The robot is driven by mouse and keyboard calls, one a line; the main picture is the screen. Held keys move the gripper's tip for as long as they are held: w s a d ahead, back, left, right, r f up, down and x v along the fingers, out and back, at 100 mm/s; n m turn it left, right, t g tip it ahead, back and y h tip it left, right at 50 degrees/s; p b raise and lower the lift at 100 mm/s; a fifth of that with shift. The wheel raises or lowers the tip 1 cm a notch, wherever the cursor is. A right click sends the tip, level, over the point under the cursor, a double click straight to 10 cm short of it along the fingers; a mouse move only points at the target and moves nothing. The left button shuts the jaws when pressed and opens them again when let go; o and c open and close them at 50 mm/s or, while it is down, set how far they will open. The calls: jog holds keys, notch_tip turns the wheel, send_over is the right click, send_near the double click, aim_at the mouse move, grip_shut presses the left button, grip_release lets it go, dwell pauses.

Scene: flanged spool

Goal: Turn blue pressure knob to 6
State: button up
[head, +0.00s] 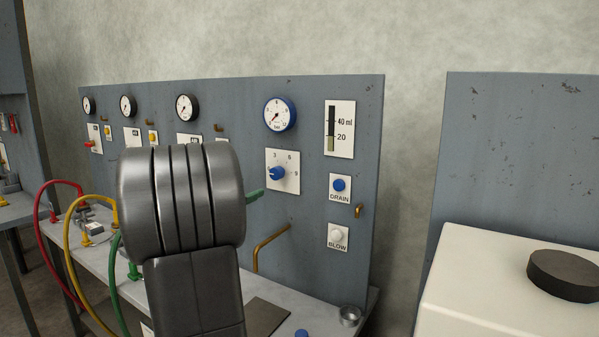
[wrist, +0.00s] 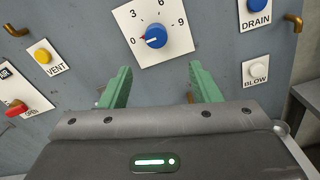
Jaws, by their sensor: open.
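The blue pressure knob (head: 277,174) sits on a white dial plate (head: 292,184) marked 3, 6 and 9, on the grey panel. It also shows in the wrist view (wrist: 156,37), where its red pointer mark faces left, short of the 3. My gripper (wrist: 163,78) is open and empty, with its two green fingers spread below the knob in the wrist view and apart from it. In the head view my arm's wrist hides most of the gripper; only one green fingertip shows, below and left of the knob.
A blue-rimmed gauge (head: 280,115) is above the knob. The blue DRAIN button (head: 339,185), white BLOW button (head: 337,236) and a brass hook (head: 358,210) are to its right. A yellow VENT button (wrist: 43,56) is to the left. A bent brass pipe (head: 270,246) sticks out below.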

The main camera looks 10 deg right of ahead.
aim_at(274, 175)
jog(key=p+x, duration=0.1)
jog(key=x, duration=0.8)
jog(key=p+x, duration=0.1)
jog(key=x, duration=0.4)
jog(key=shift+w+a+r+p, duration=0.1)
jog(key=shift+w+r+p, duration=0.15)
jog(key=shift+r+p, duration=0.05)
jog(key=c, duration=1)
